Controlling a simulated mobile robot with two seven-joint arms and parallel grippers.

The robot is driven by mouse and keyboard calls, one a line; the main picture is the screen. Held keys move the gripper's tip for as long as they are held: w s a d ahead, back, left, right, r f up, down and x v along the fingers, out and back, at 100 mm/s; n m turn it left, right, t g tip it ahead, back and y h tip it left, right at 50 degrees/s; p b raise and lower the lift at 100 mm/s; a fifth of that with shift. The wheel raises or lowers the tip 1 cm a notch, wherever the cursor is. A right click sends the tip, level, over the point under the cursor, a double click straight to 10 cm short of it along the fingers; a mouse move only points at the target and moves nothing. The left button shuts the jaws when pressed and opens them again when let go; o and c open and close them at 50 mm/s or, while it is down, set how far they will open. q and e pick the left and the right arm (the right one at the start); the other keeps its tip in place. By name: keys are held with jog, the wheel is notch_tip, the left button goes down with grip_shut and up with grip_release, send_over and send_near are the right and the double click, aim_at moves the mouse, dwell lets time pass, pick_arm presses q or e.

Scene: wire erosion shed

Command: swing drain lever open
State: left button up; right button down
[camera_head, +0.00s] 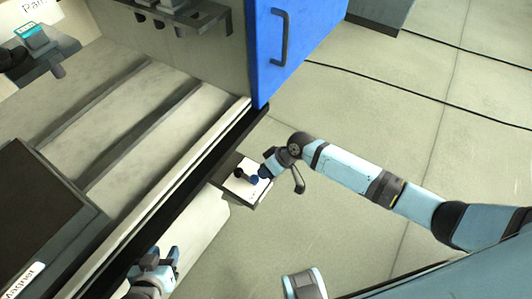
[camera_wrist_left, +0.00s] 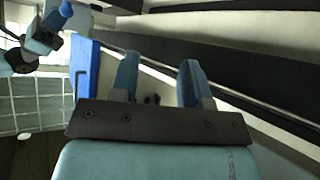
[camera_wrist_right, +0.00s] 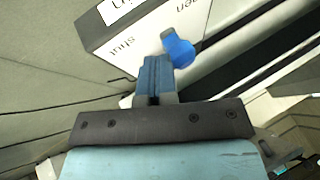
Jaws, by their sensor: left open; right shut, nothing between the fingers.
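The drain lever shows as a blue knob (camera_wrist_right: 178,48) in the right wrist view, above a pale box (camera_wrist_right: 145,35) with a "Shut" label and a second, cut-off label. In the head view the box (camera_head: 236,187) sits low at the machine's front edge, with the blue knob (camera_head: 254,180) on it. My right gripper (camera_head: 265,172) is shut and empty, its fingertips (camera_wrist_right: 158,62) right beside the knob; I cannot tell whether they touch it. My left gripper (camera_head: 160,254) is open and empty by the machine's front, away from the lever; its fingers also show in the left wrist view (camera_wrist_left: 158,78).
A blue door (camera_head: 285,45) with a dark handle stands at the machine's far corner. A dark block (camera_head: 50,215) lies on the machine bed at left. Dark cables cross the floor at the upper right. Floor right of the box is largely clear.

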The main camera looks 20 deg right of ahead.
aim_at(255, 182)
jog(key=s+a+m+t+p, duration=0.1)
jog(key=m+p, duration=0.1)
jog(key=p, duration=0.1)
jog(key=s+a+m+t+h+p, duration=0.1)
jog(key=m+p, duration=0.1)
jog(key=p, duration=0.2)
jog(key=shift+s+a+r, duration=0.25)
jog(key=shift+s+r, duration=0.1)
jog(key=shift+s, duration=0.05)
jog(key=shift+s+a+f+m+t+h+p, duration=0.15)
jog(key=shift+a+m+t+p, duration=0.15)
jog(key=shift+m+p, duration=0.3)
jog(key=shift+s+a+m+t+h+p, duration=0.1)
jog(key=shift+a+m+t+h+p, duration=0.2)
jog(key=shift+p, duration=0.35)
pick_arm(q)
notch_tip(255, 182, up, 9)
jog(key=shift+s+a+r+m+t+p, duration=0.2)
jog(key=shift+s+a+m+t+p, duration=0.15)
jog(key=shift+m+p, duration=0.1)
pick_arm(e)
jog(key=shift+s+a+f, duration=0.15)
jog(key=shift+a+f, duration=0.05)
jog(key=shift+a, duration=0.1)
pick_arm(q)
jog(key=shift+r, duration=0.1)
